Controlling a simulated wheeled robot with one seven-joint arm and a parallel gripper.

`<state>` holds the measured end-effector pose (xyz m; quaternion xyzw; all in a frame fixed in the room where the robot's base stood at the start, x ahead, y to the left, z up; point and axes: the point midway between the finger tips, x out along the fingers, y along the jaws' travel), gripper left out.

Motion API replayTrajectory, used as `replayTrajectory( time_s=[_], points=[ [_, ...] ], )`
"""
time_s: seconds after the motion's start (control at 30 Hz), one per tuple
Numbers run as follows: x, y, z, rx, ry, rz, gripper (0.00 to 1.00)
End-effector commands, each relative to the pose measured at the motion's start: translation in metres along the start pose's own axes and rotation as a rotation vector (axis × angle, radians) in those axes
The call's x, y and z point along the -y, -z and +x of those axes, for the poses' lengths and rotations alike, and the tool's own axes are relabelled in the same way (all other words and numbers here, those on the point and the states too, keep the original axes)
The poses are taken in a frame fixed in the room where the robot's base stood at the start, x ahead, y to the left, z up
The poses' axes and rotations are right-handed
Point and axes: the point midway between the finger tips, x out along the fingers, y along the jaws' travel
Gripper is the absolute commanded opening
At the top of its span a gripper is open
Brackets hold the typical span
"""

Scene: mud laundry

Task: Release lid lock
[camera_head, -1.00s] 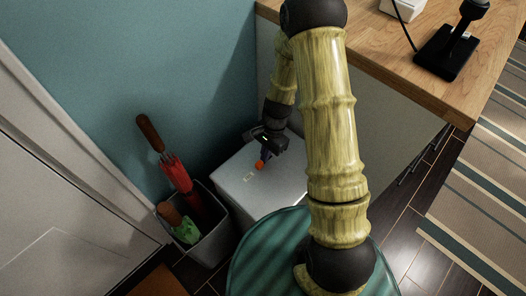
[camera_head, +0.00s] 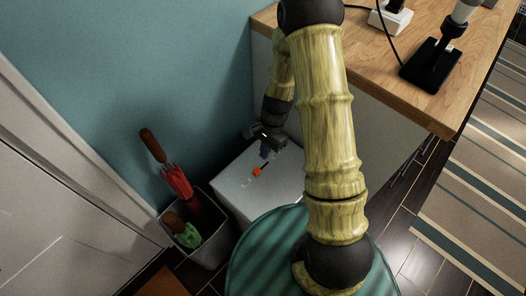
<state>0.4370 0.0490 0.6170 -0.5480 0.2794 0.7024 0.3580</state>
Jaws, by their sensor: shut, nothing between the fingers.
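A white box with a flat lid (camera_head: 236,187) stands against the blue wall, low in the corner. A small orange-red knob or catch (camera_head: 257,171) shows on the lid, with a small pale mark (camera_head: 246,183) beside it. My gripper (camera_head: 264,155) is shut and empty, pointing down over the lid just above and right of the orange part. I cannot tell whether the fingertips touch the lid. My arm hides the right side of the box.
A grey bin (camera_head: 212,248) with a red umbrella (camera_head: 177,181) and a green item (camera_head: 188,236) stands left of the box. A wooden counter (camera_head: 449,105) with a black stand (camera_head: 432,66) is at the upper right. A striped rug (camera_head: 480,190) lies on the dark floor.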

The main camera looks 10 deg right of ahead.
Motion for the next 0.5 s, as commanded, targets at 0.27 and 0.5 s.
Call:
replayTrajectory(
  time_s=[0.27,0.5],
  points=[
    [0.000,-0.002,-0.037,-0.002,0.000,-0.002,0.00],
    [0.000,-0.002,-0.046,-0.002,0.001,-0.003,0.00]
  ],
)
